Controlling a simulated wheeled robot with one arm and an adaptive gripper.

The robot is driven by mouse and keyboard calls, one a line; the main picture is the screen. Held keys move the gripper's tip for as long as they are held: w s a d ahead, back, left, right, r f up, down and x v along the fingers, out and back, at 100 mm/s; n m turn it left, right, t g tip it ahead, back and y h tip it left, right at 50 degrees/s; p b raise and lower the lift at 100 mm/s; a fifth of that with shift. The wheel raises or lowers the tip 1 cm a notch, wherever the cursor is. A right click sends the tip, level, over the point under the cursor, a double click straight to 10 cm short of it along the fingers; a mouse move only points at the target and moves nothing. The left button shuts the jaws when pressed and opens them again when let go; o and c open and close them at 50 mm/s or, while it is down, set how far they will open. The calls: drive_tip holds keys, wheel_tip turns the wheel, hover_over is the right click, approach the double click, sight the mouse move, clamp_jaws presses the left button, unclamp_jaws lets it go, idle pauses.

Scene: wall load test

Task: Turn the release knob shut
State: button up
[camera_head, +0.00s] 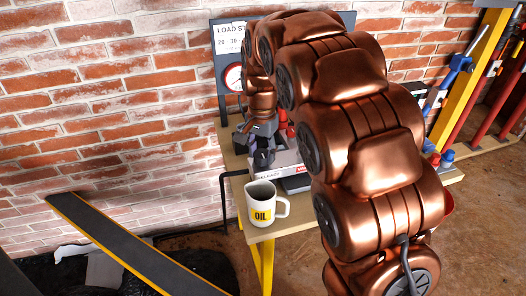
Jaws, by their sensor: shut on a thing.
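My gripper (262,158) is at the wall-side part of the small wooden bench, in front of the load test panel (222,68). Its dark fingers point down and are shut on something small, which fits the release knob. The knob itself is hidden by the fingers, so its turn position cannot be told. A round gauge (234,78) with a red rim is on the panel, partly covered by my arm. A pale unit with a printed label (290,170) sits just below and right of the fingers.
A white mug marked OIL (262,205) stands on the near left part of the bench (285,226), close to my gripper. A dark plank with yellow edges (130,245) slopes at the lower left. Red and blue poles (493,85) and a yellow post stand at the right.

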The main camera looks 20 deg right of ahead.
sight(262, 153)
drive_tip(key=o, duration=1.1)
drive_tip(key=shift+o, duration=0.2)
wheel_tip(262, 153, up, 12)
idle(0.4)
